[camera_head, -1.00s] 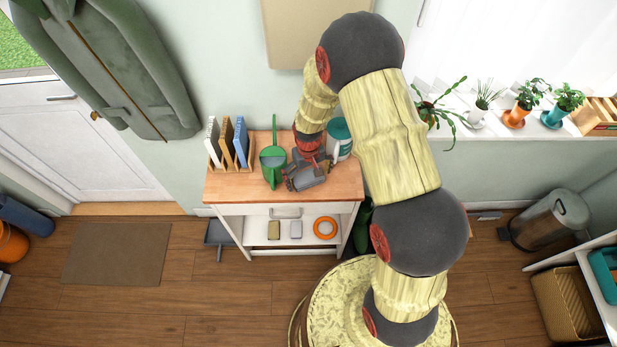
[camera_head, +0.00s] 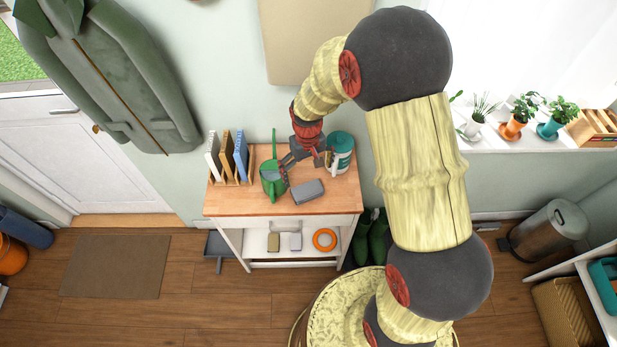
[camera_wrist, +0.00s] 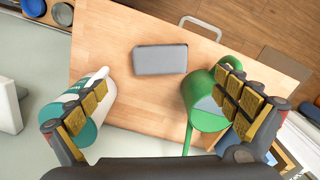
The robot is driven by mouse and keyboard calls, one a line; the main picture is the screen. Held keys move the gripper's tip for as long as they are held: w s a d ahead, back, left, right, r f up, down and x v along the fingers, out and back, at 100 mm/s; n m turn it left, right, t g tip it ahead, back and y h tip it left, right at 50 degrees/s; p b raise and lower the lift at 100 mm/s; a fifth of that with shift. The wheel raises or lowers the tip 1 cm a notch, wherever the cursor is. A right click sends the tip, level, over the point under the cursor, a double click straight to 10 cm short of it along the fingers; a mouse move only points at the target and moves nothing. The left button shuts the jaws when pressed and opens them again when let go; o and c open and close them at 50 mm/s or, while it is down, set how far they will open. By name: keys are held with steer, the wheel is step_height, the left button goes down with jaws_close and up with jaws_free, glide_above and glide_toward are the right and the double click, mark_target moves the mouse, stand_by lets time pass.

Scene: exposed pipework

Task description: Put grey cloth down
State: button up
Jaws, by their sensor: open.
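The grey cloth (camera_head: 307,192), a flat folded rectangle, lies on the wooden top of the cabinet (camera_head: 240,202) near its front edge. It also shows in the wrist view (camera_wrist: 160,59), lying flat with bare wood around it. My gripper (camera_head: 305,160) is open above the back of the cabinet top, behind the cloth and apart from it. In the wrist view my gripper's fingers (camera_wrist: 160,112) are spread wide with nothing held between them.
A green watering can (camera_head: 272,178) stands left of the cloth, close to one finger in the wrist view. A teal and white bottle (camera_head: 341,152) stands by the other finger. Upright books (camera_head: 228,158) stand at the cabinet's left end.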

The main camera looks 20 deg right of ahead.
step_height(320, 180, up, 11)
steer(key=s+t, duration=0.1)
steer(key=s, duration=0.1)
steer(key=s+r+m+t, duration=0.1)
steer(key=s+r+t, duration=0.3)
steer(key=s+r, duration=1.5)
steer(key=shift+s+r+t, duration=0.3)
step_height(320, 180, down, 10)
steer(key=b, duration=0.9)
steer(key=shift+r, duration=0.25)
